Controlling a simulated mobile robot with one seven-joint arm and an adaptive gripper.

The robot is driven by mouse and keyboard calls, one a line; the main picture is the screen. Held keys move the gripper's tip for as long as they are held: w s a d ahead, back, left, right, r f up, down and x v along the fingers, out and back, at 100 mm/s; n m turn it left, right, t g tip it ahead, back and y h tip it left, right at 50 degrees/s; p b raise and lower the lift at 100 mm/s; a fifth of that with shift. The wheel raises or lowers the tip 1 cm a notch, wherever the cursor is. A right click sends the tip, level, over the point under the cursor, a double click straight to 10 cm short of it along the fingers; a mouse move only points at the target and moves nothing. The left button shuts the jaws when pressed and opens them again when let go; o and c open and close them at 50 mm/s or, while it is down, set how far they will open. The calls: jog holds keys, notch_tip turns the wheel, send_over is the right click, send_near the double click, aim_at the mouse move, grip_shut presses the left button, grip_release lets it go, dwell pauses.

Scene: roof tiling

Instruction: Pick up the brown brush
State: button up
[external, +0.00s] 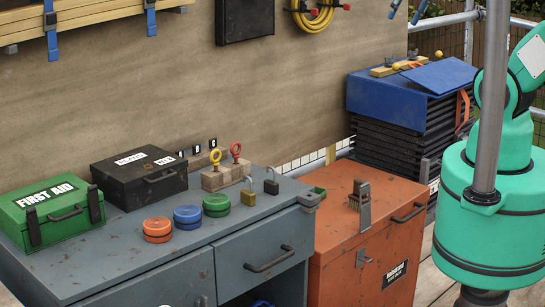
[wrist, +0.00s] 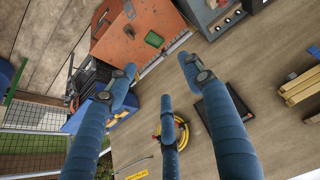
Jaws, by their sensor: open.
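A small dark shape (wrist: 129,9) on the chest in the wrist view may be the same piece. My gripper (wrist: 160,78) has three blue fingers, spread open and empty, with the chest beyond them. In the external view, two blue tips at the top edge look like my gripper (external: 406,11), high above the blue-covered stack and apart from the chest.
A green tray (wrist: 154,39) lies on the chest. The grey workbench (external: 120,240) holds a first aid box (external: 50,212), a black case (external: 138,174), round tins and padlocks. A blue-covered black stack (external: 400,105) stands behind the chest. A grey pole (external: 490,100) stands at right.

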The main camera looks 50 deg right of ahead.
jog(key=w+d+f+g, duration=0.1)
jog(key=w+d+f, duration=0.1)
jog(key=w+f, duration=0.3)
jog(key=w+d+f+g, duration=0.1)
jog(key=w+d+f, duration=0.1)
jog(key=w, duration=0.5)
jog(key=m+g, duration=0.1)
jog(key=g, duration=0.3)
send_over(362, 179)
notch_tip(362, 179, down, 38)
jog(key=shift+d, duration=0.1)
jog(key=shift+f+b, duration=0.5)
jog(key=shift+f, duration=3.75)
jog(key=shift+f, duration=0.1)
